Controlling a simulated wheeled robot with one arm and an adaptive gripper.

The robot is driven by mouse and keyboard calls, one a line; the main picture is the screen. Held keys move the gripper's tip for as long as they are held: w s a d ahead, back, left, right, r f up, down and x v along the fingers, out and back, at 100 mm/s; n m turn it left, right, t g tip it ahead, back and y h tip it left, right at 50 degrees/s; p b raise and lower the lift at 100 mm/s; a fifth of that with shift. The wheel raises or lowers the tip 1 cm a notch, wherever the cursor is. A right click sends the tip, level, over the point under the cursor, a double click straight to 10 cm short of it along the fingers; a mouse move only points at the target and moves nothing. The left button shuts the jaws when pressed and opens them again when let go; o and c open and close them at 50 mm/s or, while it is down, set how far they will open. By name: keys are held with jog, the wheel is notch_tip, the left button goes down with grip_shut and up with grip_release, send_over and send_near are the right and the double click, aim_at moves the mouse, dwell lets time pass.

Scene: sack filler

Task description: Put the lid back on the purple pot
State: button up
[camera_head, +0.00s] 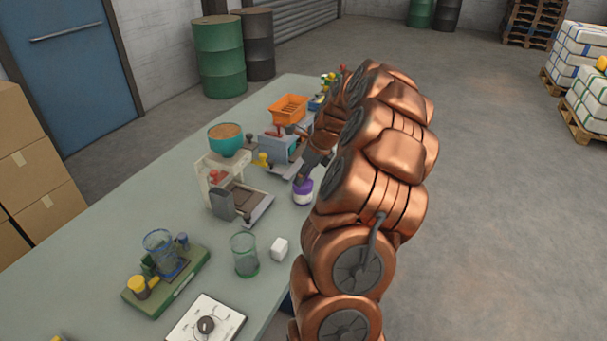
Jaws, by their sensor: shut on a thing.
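The purple pot (303,196) stands on the right part of the grey-green table, close to its right edge. It shows as a small purple shape with a pale band. My gripper (304,179) reaches down from behind my copper arm, with its dark fingers right at the pot's top. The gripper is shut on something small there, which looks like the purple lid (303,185). The view is too small to tell whether the lid touches the pot's rim or is just above it. My arm hides part of the area to the right.
A filler with a teal hopper (230,147) stands left of the pot. An orange basket (289,109) is farther back. Nearer are a green glass (244,258), a white cube (279,249), a green-based scale (180,277) and a white dial panel (225,318).

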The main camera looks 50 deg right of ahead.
jog(key=o, duration=0.9)
jog(key=o, duration=0.5)
jog(key=shift+c, duration=0.2)
jog(key=shift+r, duration=0.1)
jog(key=shift+r+p, duration=1.15)
jog(key=shift+r, duration=2.25)
jog(key=shift+c, duration=0.4)
grip_shut()
